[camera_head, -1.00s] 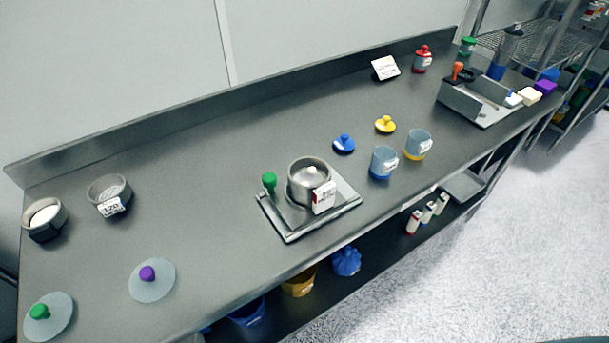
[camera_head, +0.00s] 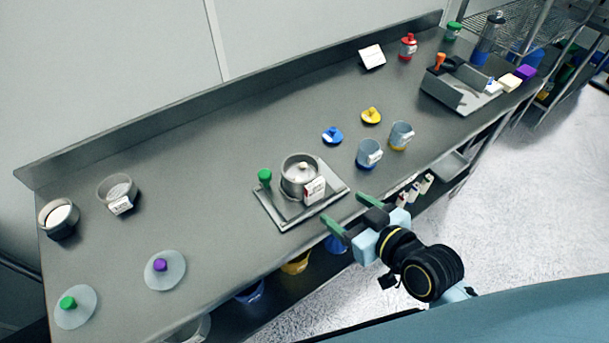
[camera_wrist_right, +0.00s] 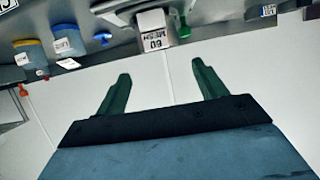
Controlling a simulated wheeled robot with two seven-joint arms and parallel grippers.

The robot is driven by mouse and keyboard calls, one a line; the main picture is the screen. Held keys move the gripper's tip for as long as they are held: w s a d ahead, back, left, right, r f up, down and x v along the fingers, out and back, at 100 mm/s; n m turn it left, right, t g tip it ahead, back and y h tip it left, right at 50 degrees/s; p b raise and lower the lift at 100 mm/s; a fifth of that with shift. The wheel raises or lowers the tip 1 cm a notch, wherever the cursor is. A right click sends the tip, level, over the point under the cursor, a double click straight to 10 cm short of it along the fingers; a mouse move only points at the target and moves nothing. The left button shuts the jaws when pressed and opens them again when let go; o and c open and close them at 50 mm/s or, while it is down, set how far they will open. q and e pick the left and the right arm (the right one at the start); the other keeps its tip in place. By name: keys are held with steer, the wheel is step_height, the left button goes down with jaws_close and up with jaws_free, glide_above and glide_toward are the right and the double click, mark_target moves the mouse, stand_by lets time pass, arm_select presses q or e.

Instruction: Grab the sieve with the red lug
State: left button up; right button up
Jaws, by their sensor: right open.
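A metal sieve (camera_head: 300,173) with a white label (camera_head: 314,190) stands on a shallow square metal base (camera_head: 275,217) mid-bench; a green knob (camera_head: 265,176) rises beside it. The label reads 60 MESH in the right wrist view (camera_wrist_right: 153,40). Two more round sieves stand at the left, one labelled (camera_head: 117,189) and one dark-sided with white inside (camera_head: 58,217). I cannot make out a red lug on any of them. My right gripper (camera_head: 346,211) is open and empty at the bench's front edge, apart from the central sieve; it also shows in the wrist view (camera_wrist_right: 160,70). My left gripper is out of view.
Blue-based (camera_head: 369,153) and yellow-based (camera_head: 401,135) cups stand right of the base, with blue (camera_head: 333,135) and yellow (camera_head: 371,115) knobbed lids behind. Discs with purple (camera_head: 165,270) and green (camera_head: 75,307) knobs lie front left. Bench between left sieves and base is clear.

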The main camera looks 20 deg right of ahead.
mark_target(317, 186)
steer(key=x, duration=0.6)
steer(key=shift+w+f, duration=0.15)
steer(key=shift+w, duration=0.05)
steer(key=shift+d+x, duration=0.1)
steer(key=shift+x, duration=1.2)
steer(key=shift+d+x, duration=0.15)
steer(key=shift+x, duration=1.15)
steer(key=shift+c, duration=0.4)
steer(key=c, duration=1.1)
steer(key=shift+o, duration=0.2)
